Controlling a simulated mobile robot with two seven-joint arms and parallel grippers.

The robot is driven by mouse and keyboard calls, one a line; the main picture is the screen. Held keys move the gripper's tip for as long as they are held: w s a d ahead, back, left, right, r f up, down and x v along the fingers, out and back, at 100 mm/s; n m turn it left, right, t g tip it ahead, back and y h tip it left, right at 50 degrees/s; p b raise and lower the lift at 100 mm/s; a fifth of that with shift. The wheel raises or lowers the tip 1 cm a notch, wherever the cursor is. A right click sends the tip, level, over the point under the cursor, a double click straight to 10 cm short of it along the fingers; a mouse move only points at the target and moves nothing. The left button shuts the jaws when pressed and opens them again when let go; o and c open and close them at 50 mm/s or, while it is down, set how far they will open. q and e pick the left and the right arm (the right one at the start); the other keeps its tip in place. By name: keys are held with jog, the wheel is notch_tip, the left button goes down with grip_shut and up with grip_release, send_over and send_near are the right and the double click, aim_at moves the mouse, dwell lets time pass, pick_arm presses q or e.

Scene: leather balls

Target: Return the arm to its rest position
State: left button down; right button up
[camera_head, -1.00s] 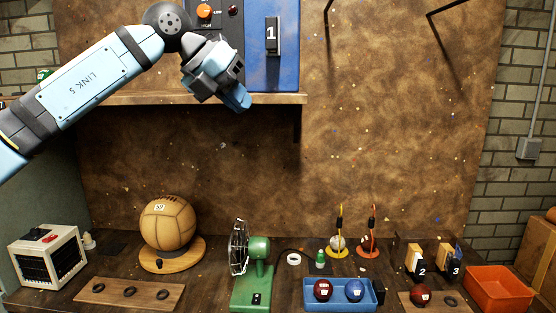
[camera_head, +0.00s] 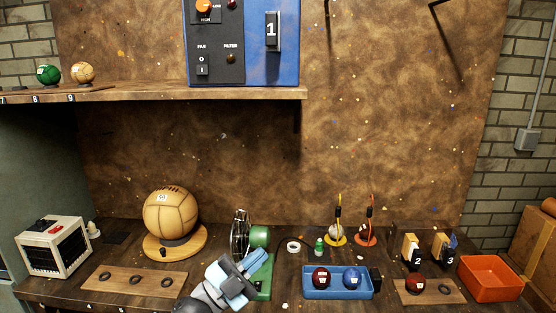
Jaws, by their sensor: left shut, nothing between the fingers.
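My left gripper (camera_head: 258,262) is low in the head view, in front of the green desk fan (camera_head: 259,238) and its base. Its light-blue fingers are shut with nothing between them. It hides part of the fan's base, and I cannot tell whether it touches the fan. The grey wrist behind it runs off the bottom edge of the view. My right gripper is not in view.
A large tan ball (camera_head: 171,214) sits on a round wooden stand left of my gripper. A blue tray (camera_head: 338,294) with two balls lies to its right. An orange bin (camera_head: 490,278) stands far right. The shelf (camera_head: 150,95) and control panel are above.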

pick_arm(q)
jog(key=s+a+f+n+t+y+p, duration=0.1)
jog(key=s+a+f+n+y, duration=0.3)
jog(key=f, duration=0.3)
jog(key=s+a+f+n+t+y, duration=0.2)
jog(key=s+f+n+y, duration=0.1)
jog(key=f+n+y, duration=0.3)
jog(key=s+a+f+n+t+y+p, duration=0.1)
jog(key=s+a+f+n+y, duration=0.3)
jog(key=f, duration=0.4)
jog(key=s+a+f+n+g+y, duration=0.1)
jog(key=s+a+f+n+g, duration=0.1)
jog(key=s+f, duration=0.4)
jog(key=s+a+f+n+g+y, duration=0.2)
jog(key=s+f, duration=0.4)
jog(key=s, duration=0.3)
jog(key=shift+s+a+f+n+g, duration=0.4)
jog(key=shift+a+n+g, duration=0.3)
jog(key=shift+n+g, duration=0.15)
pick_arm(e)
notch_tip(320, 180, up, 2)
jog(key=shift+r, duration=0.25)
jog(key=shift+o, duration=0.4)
